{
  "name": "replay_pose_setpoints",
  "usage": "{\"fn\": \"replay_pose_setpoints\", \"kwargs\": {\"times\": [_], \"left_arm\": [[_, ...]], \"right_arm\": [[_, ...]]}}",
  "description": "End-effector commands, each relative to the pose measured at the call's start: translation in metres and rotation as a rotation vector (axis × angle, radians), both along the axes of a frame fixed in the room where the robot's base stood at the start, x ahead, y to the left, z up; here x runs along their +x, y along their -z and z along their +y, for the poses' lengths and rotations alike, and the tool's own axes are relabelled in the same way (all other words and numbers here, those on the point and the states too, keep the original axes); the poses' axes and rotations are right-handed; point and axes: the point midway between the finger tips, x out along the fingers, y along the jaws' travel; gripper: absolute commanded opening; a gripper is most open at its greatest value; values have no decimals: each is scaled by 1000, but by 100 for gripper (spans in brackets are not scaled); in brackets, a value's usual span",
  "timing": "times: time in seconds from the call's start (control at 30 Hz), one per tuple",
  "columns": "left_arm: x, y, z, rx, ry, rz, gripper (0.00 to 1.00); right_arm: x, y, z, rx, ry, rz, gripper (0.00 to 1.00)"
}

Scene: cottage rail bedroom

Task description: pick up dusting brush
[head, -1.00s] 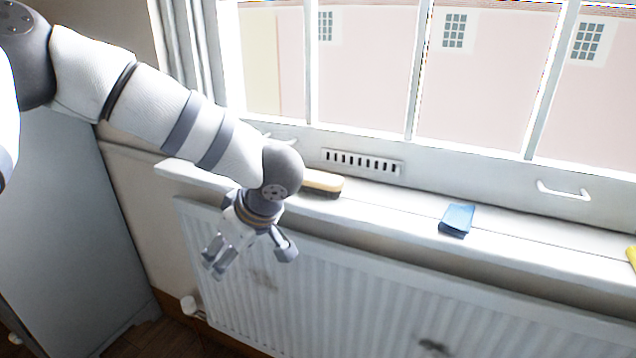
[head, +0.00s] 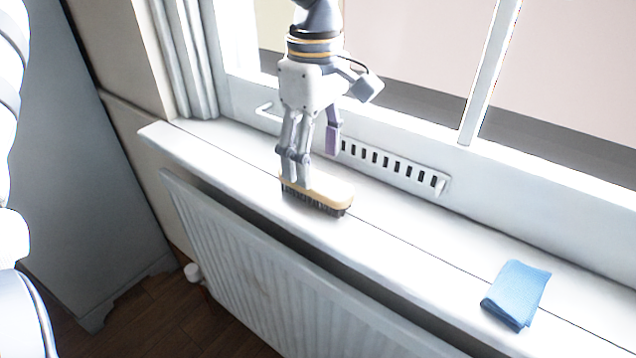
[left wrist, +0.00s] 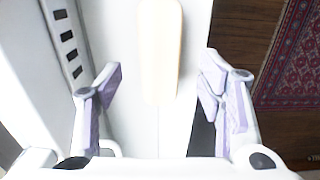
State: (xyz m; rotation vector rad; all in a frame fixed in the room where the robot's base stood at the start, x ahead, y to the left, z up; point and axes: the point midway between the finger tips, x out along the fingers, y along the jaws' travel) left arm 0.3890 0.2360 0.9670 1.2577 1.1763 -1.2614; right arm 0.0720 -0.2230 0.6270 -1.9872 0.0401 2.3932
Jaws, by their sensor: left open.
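The dusting brush (head: 328,191) lies on the white windowsill in the head view, with a pale wooden back on top and dark bristles below. My left gripper (head: 313,168) points down over the brush's left end. Its fingers are apart, and in the head view the near fingers overlap the brush's near side. In the left wrist view the brush (left wrist: 160,50) extends from the top edge between the open fingers of my left gripper (left wrist: 160,95), with a gap on each side. My right gripper is not in view.
A folded blue cloth (head: 517,292) lies on the windowsill (head: 420,262) to the right. A slotted vent (head: 392,168) and the window frame stand behind the brush. A white radiator (head: 250,280) is below the sill. A patterned rug (left wrist: 297,60) shows on the floor.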

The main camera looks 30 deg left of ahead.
Motion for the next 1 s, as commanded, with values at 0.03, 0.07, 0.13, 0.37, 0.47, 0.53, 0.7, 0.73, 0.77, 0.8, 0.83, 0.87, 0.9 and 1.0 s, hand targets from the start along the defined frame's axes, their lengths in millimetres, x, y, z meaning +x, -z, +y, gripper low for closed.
{"fn": "replay_pose_setpoints", "kwargs": {"times": [0.03,0.07,0.13,0.37,0.47,0.53,0.7,0.73,0.77,0.8,0.83,0.87,0.9,1.0], "left_arm": [[-1,8,0,1,1,3,62],[-1,14,1,2,0,4,62],[-2,29,1,1,0,5,62],[-1,53,1,1,0,-1,62],[-1,52,1,1,0,-2,62],[-1,52,1,1,0,-2,57],[-1,51,1,1,0,-2,19],[-1,52,1,1,0,-2,12],[-1,52,1,1,0,-2,7],[-1,52,1,1,0,-2,7],[-1,51,1,1,0,-2,7],[-1,51,1,1,0,-2,7],[-1,51,1,1,0,-2,7],[-1,51,1,1,0,-2,7]], "right_arm": [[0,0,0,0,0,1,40],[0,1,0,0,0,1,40],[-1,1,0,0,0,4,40],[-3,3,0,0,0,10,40],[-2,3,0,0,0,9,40],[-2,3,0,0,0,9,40],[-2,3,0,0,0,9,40],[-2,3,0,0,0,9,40],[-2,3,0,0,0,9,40],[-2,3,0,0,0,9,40],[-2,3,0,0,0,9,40],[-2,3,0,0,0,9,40],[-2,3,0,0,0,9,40],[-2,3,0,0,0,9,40]]}}
